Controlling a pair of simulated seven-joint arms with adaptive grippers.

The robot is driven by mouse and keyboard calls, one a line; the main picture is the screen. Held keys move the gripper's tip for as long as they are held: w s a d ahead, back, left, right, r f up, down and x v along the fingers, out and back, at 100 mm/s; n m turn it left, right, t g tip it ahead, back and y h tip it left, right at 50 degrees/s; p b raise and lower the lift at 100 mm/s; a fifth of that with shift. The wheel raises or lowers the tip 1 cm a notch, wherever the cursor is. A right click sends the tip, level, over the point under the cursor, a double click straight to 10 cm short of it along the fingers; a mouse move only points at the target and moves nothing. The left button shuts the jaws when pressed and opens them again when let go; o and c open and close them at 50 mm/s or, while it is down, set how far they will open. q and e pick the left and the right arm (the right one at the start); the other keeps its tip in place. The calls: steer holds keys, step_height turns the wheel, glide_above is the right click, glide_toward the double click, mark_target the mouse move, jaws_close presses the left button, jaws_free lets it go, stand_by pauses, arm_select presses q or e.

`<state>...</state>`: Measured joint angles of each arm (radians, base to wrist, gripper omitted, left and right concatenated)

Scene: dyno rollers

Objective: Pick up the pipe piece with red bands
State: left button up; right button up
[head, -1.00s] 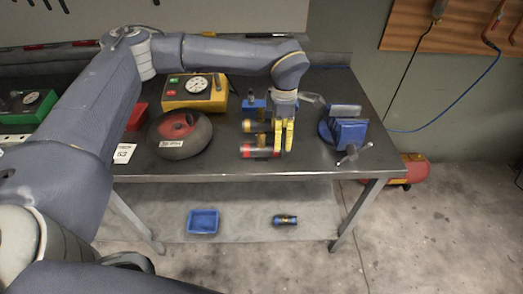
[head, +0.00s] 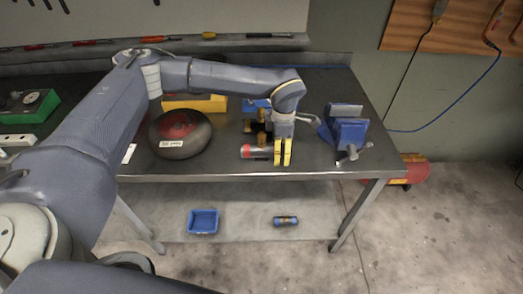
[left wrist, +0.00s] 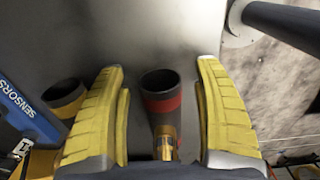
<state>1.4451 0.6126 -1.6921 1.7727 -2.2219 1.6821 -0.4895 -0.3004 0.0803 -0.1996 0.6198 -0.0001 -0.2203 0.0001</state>
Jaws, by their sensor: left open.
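The pipe piece with red bands (head: 255,151) lies on the dark workbench near its front edge, a dark cylinder with red and brassy parts. In the left wrist view the red-banded pipe piece (left wrist: 161,96) shows between the two yellow fingers, with a gap on each side. My left gripper (head: 283,153) is at the right end of the pipe piece in the head view, pointing down. It is open and empty, and its fingers (left wrist: 160,72) stand apart in the wrist view. My right gripper is not in view.
Other dark and brassy pipe pieces (head: 249,126) lie just behind. A blue vise (head: 349,131) stands to the right and a dark round roller (head: 180,136) to the left. A blue bin (head: 204,222) and another cylinder (head: 286,221) are on the lower shelf.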

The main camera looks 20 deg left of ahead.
arm_select(q)
steer(key=shift+c, duration=0.6)
jaws_close()
steer(key=shift+r, duration=0.2)
